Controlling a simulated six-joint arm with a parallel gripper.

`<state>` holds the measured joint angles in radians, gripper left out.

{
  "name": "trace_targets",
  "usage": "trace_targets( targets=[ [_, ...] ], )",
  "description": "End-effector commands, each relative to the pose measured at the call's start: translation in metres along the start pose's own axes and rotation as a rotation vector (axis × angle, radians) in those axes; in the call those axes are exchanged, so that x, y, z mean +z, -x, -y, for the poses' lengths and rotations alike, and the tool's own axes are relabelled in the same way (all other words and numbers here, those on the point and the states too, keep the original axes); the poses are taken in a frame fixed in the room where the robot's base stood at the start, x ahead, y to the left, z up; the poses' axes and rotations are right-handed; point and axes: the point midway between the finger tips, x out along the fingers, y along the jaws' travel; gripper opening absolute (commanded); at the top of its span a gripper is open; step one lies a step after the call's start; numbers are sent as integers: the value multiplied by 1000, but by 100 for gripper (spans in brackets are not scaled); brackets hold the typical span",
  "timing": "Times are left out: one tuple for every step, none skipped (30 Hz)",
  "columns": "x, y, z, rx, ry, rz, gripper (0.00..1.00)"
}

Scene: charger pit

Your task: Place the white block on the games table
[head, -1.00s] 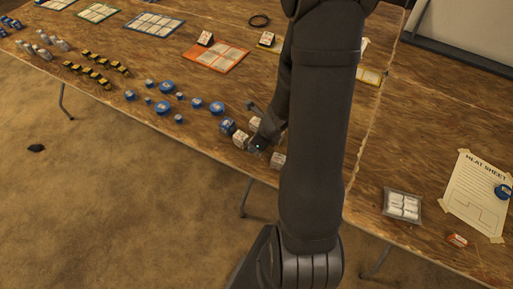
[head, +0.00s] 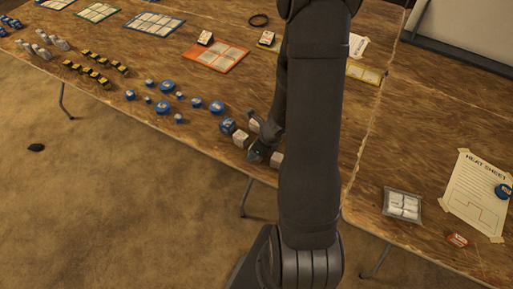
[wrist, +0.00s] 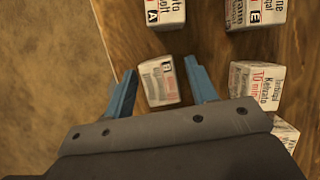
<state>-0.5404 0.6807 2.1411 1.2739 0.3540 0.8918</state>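Several white blocks with printed text stand near the front edge of the wooden table (head: 140,72). Gaps show between that block and both fingers. I cannot tell which block is the task's own.
More printed blocks (wrist: 254,82) stand close right of the fingers and ahead of them (wrist: 166,13). Blue round pieces (head: 217,107) and yellow-black pieces (head: 97,75) lie to the left.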

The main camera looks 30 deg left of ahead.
Motion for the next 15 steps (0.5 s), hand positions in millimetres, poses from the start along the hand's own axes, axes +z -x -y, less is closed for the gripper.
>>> trace_targets(
  targets=[
    [0,0,0,0,0,0,52],
    [0,0,0,0,0,0,52],
    [0,0,0,0,0,0,52],
    [0,0,0,0,0,0,52],
    [0,1,0,0,1,0,52],
    [1,2,0,-1,1,0,52],
    [1,3,0,-1,2,0,52],
    [2,4,0,-1,1,0,52],
    [2,7,0,-2,1,2,52],
    [2,10,1,-2,2,2,52],
    [2,13,1,-3,1,3,52],
    [2,18,1,-3,1,3,52],
    [2,22,1,-3,2,3,52],
    [2,26,1,-3,2,3,52],
    [2,32,0,-3,2,2,52]
  ],
)
